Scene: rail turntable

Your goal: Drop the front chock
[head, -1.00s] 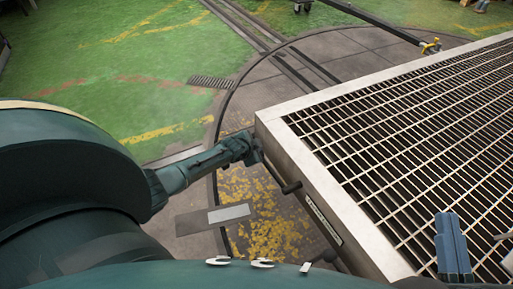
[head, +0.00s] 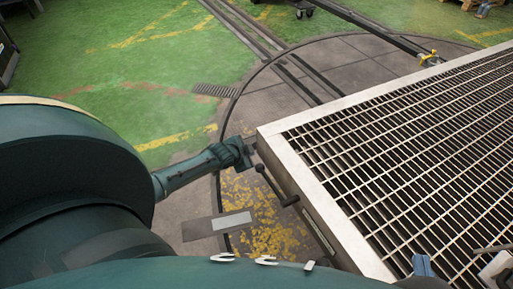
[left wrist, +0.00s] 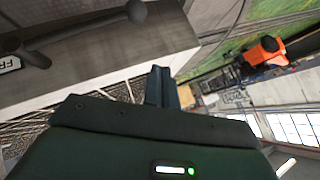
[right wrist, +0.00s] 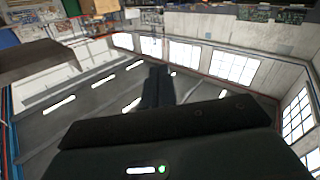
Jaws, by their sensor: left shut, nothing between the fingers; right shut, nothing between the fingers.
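A dark lever with a rounded knob (head: 290,200) sticks out from the near side of the grated deck (head: 354,237). I take it as the chock lever. The lever (left wrist: 85,25) also shows in the left wrist view, beside a label starting "FR" (left wrist: 9,65). My left arm reaches the deck's near corner in the head view. My left gripper (left wrist: 162,88) is shut and empty, apart from the lever knob in its wrist view. My right gripper (head: 422,266) is shut and empty over the deck's near part. It also shows in the right wrist view (right wrist: 157,85). The chock itself is not clearly visible.
The deck fills the right side. A round turntable floor (head: 350,60) with rails lies beyond it, then open green floor (head: 120,100). A yellow fitting (head: 428,57) sits at the deck's far edge. A grey plate (head: 218,224) lies near the lever.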

